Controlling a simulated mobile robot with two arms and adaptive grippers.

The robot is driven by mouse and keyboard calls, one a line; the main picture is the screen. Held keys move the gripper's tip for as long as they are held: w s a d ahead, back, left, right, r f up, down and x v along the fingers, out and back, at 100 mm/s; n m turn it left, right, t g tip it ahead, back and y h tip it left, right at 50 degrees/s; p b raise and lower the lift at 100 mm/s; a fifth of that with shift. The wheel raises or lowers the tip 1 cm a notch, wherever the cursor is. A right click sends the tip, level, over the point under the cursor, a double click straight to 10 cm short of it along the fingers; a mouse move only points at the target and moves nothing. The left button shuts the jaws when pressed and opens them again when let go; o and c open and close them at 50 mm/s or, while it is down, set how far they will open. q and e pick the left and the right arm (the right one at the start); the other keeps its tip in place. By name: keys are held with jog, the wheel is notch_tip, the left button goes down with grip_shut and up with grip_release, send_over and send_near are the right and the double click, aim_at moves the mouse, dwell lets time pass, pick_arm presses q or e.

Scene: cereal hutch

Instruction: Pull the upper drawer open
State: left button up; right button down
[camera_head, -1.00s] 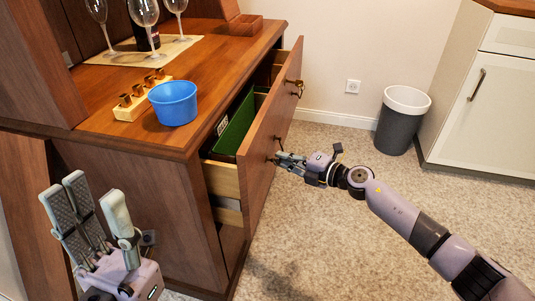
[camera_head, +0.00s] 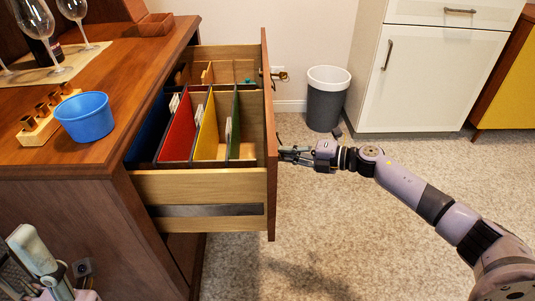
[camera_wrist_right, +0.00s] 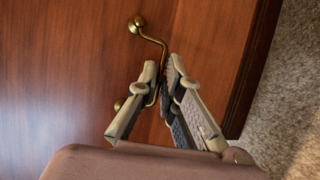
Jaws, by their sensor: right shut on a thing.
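The upper drawer (camera_head: 205,188) of the wooden hutch is pulled well out. Its brown front (camera_head: 269,150) faces right, and folders in blue, red, yellow and green stand inside. My right gripper (camera_head: 284,154) is at the near part of the drawer front. In the right wrist view the gripper (camera_wrist_right: 164,75) is shut on a bent brass handle (camera_wrist_right: 152,38), with the fingers around its bar. A second brass handle (camera_head: 279,75) is farther along the front. My left gripper (camera_head: 30,265) is at the lower left, partly cut off, its fingers apart and empty.
A blue bowl (camera_head: 85,118), a wooden block with small cups (camera_head: 43,118) and wine glasses (camera_head: 73,8) stand on the hutch top. A grey bin (camera_head: 326,100) stands near the wall. Carpet right of the drawer is clear apart from my arm.

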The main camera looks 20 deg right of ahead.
jog(key=s+d+b, duration=0.1)
jog(key=s+d, duration=0.2)
jog(key=d, duration=0.8)
jog(key=shift+s+d+b, duration=0.25)
jog(key=shift+s+b, duration=0.1)
jog(key=shift+d, duration=0.1)
jog(key=c, duration=1.9)
grip_release()
jog(key=shift+s+d, duration=0.1)
jog(key=shift+d, duration=0.05)
jog(key=shift+o, duration=0.7)
